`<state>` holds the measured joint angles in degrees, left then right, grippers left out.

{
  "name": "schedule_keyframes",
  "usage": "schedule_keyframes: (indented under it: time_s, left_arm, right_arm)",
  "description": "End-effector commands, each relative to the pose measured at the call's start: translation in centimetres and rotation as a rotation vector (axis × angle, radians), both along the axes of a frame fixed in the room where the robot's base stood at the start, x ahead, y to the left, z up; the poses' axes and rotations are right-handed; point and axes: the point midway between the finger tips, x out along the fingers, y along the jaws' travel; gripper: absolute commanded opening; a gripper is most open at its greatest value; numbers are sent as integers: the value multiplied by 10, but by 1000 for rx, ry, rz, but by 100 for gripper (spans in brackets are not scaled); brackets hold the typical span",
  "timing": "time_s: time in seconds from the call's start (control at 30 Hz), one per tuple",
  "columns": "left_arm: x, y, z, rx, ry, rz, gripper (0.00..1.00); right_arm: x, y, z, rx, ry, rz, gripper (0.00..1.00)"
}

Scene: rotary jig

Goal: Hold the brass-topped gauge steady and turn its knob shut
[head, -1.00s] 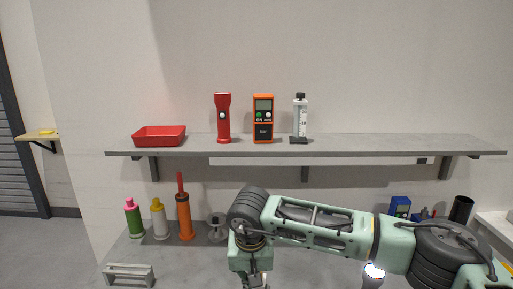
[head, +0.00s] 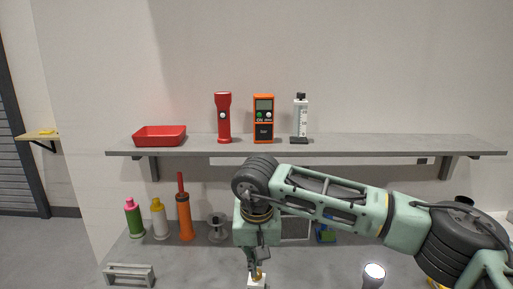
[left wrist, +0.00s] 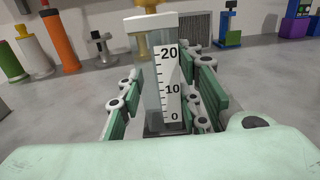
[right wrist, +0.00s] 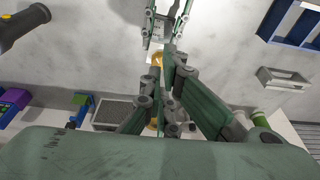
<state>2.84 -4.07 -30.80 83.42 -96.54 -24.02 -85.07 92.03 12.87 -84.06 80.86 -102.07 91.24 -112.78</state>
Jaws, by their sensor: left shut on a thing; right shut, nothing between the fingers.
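The brass-topped gauge (left wrist: 170,90) stands upright in the left wrist view, a clear body with a 0-10-20 scale and a white cap. My left gripper (left wrist: 160,112) is shut on its body, fingers on both sides. In the head view only its white cap (head: 257,282) and brass knob (head: 257,272) show, at the bottom edge. My right gripper (head: 254,266) points down just above the knob, its fingers shut with nothing between them. In the right wrist view its fingertips (right wrist: 168,50) are beside the brass top (right wrist: 157,59); I cannot tell whether they touch.
A shelf (head: 350,147) above holds a red tray (head: 160,136), a red flashlight (head: 223,118), an orange meter (head: 264,118) and a black-topped gauge (head: 300,118). A grey rack (head: 129,275) is at front left.

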Motion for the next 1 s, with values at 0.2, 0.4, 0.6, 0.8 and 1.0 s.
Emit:
schedule_keyframes:
  time_s: [0.2, 0.4, 0.6, 0.8, 1.0]
  left_arm:
    - [0, 0, 0, 0, 1, 1, 0]
    - [0, 0, 0, 0, 1, 0, 0]
    - [0, 0, 0, 0, 1, 1, 0]
    - [0, 0, 0, 0, 1, 0, 0]
    - [0, 0, 0, 0, 1, 0, 0]
  right_arm:
    - [1, -10, -4, 0, 6, 0, 0]
    - [0, -10, -28, 0, 7, 0, 0]
    - [0, -10, -51, 0, 5, -1, 0]
    - [0, -10, -64, -1, 5, 0, 0]
    - [0, -10, -67, -1, 4, -1, 0]
